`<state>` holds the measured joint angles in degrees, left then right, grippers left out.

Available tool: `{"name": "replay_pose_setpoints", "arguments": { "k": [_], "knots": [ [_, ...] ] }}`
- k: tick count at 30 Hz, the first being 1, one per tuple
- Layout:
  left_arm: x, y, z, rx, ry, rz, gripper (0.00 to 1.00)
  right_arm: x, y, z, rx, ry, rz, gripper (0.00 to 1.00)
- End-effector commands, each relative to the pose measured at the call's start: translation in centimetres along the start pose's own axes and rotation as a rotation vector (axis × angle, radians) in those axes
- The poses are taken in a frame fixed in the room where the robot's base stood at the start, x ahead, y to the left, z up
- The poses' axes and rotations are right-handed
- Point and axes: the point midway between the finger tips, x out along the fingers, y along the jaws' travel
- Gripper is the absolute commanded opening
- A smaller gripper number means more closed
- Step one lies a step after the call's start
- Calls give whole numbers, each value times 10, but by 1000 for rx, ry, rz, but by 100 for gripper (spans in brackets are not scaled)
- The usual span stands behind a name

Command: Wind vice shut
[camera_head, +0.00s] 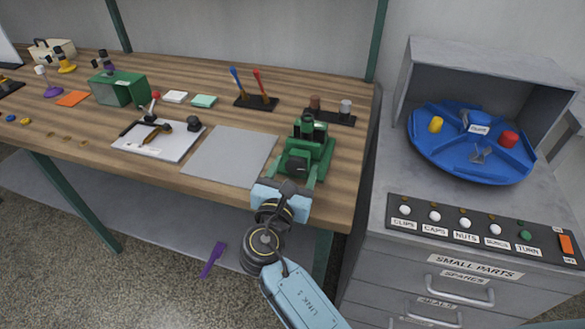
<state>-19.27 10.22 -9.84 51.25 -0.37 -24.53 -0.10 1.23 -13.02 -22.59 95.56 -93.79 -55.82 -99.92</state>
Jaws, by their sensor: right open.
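The green vice (306,150) stands on the right end of the wooden workbench, near its front edge. A dark part sits at its top and a dark block shows on its near side. Its handle and the gap between its jaws cannot be made out. My right gripper (291,187) is just in front of the vice, at the bench's front edge, and is open. It overlaps the vice's lower front in the picture; I cannot tell whether they touch. My left gripper is out of view.
A grey mat (230,155) lies left of the vice. A white board (158,138) with tools lies further left. A grey cabinet (385,255) with a blue carousel (440,155) stands right. A purple item (212,260) lies below the bench.

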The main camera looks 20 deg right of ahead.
Motion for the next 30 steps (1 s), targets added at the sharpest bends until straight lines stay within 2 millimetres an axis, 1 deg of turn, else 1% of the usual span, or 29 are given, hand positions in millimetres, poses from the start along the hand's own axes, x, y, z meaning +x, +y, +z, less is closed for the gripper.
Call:
{"name": "replay_pose_setpoints", "arguments": {
  "k": [5,15,23,30],
  "knots": [
    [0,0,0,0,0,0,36,0,0,0,0,0,0,63],
    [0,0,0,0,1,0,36,0,0,0,1,0,0,18],
    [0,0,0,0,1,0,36,0,0,0,29,0,0,18],
    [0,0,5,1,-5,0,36,0,0,0,155,0,0,18]
  ]
}}
